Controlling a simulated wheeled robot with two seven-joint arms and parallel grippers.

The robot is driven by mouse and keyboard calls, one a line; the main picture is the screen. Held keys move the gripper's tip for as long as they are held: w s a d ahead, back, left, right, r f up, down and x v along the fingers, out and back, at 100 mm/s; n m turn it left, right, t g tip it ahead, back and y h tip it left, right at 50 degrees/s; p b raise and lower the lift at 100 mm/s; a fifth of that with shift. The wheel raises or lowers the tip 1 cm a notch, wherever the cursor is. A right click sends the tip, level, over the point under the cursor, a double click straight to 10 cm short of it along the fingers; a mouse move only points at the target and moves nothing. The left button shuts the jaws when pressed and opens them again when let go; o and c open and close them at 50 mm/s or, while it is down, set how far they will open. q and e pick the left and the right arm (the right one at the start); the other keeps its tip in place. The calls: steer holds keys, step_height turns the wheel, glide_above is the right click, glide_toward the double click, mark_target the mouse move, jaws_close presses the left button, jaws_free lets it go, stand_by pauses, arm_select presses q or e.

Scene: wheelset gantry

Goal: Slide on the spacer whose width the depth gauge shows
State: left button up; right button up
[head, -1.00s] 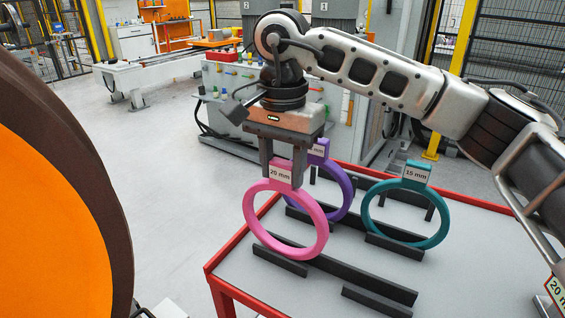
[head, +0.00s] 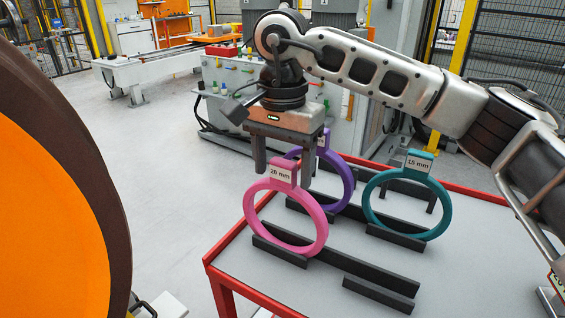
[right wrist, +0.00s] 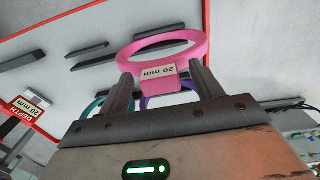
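The pink spacer (head: 318,233), its tag reading 20 mm, stands upright at dark rails on the red-edged table. My right gripper (head: 284,170) is open, its fingers apart on either side of the tag. In the right wrist view the pink spacer (right wrist: 196,44) shows ahead with gaps between its tag and the fingers (right wrist: 162,85). The purple spacer (head: 347,185) stands behind, its tag mostly hidden. The teal spacer (head: 443,215), tagged 15 mm, stands to the right. The depth gauge's sign (right wrist: 27,107) reads DEPTH and 20 mm. My left gripper is out of view.
A large orange wheel face with a brown rim (head: 95,180) fills the left side. The table (head: 240,290) has an empty dark rail (head: 378,296) at the front. Open floor lies between wheel and table. A cabinet with coloured fittings (head: 225,90) stands behind.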

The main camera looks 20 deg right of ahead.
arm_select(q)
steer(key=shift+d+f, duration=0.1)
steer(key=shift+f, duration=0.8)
arm_select(e)
steer(key=shift+f, duration=0.25)
steer(key=shift+r, duration=0.1)
arm_select(q)
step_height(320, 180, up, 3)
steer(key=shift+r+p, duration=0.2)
steer(key=shift+p, duration=0.95)
arm_select(e)
step_height(320, 180, up, 16)
steer(key=shift+r, duration=0.15)
